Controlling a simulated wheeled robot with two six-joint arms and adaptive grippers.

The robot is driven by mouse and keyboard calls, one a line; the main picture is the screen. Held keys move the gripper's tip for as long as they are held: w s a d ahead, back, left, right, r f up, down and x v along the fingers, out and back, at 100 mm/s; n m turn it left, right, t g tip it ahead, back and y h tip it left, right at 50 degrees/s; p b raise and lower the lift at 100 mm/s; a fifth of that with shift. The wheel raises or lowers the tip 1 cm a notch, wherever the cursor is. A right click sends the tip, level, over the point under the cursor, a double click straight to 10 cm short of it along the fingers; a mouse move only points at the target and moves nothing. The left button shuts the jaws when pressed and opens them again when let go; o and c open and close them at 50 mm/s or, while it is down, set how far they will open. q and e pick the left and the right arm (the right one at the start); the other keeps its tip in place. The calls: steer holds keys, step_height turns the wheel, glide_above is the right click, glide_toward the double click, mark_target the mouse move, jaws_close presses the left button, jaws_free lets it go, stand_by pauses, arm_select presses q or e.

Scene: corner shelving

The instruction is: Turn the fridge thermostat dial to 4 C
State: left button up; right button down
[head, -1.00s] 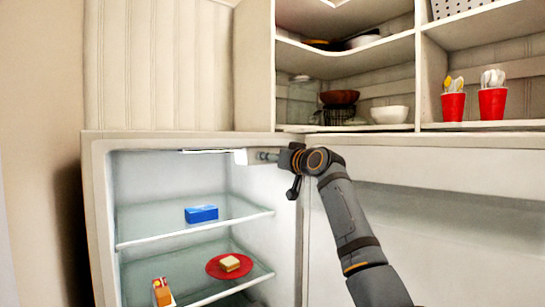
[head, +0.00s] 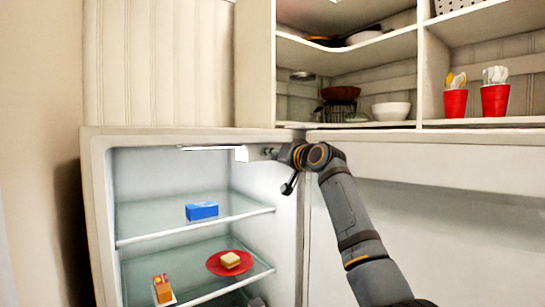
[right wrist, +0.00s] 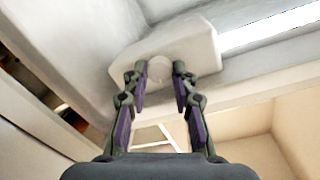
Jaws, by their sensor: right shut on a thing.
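The white thermostat housing (head: 249,153) is fixed under the fridge ceiling, at the right end of a bright light strip. It fills the top middle of the right wrist view (right wrist: 200,45). The round pale dial (right wrist: 160,70) is on the housing's face. My right gripper (right wrist: 160,78) has one finger on each side of the dial and is shut on it. In the head view, my right gripper (head: 272,153) reaches the housing from the right and hides the dial. The dial's markings cannot be read. My left gripper is not in view.
The open fridge has glass shelves with a blue box (head: 202,211), a red plate (head: 216,264) with a pale block of food, and an orange carton (head: 162,289). Above right, shelving holds bowls and red cups (head: 455,103). The fridge's right wall (head: 283,225) is close to my gripper.

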steer(key=shift+w+d+f+m+g+y, duration=0.1)
steer(key=shift+m+g+y, duration=0.25)
steer(key=shift+m, duration=4.6)
steer(key=shift+d+f+m+g+y, duration=0.1)
steer(key=shift+m+g+y, duration=0.2)
steer(key=shift+m, duration=4.65)
steer(key=shift+a, duration=0.1)
steer(key=c, duration=1.5)
jaws_free()
steer(key=o, duration=0.4)
steer(key=shift+r, duration=0.1)
steer(key=shift+o, duration=0.2)
steer(key=shift+r, duration=0.1)
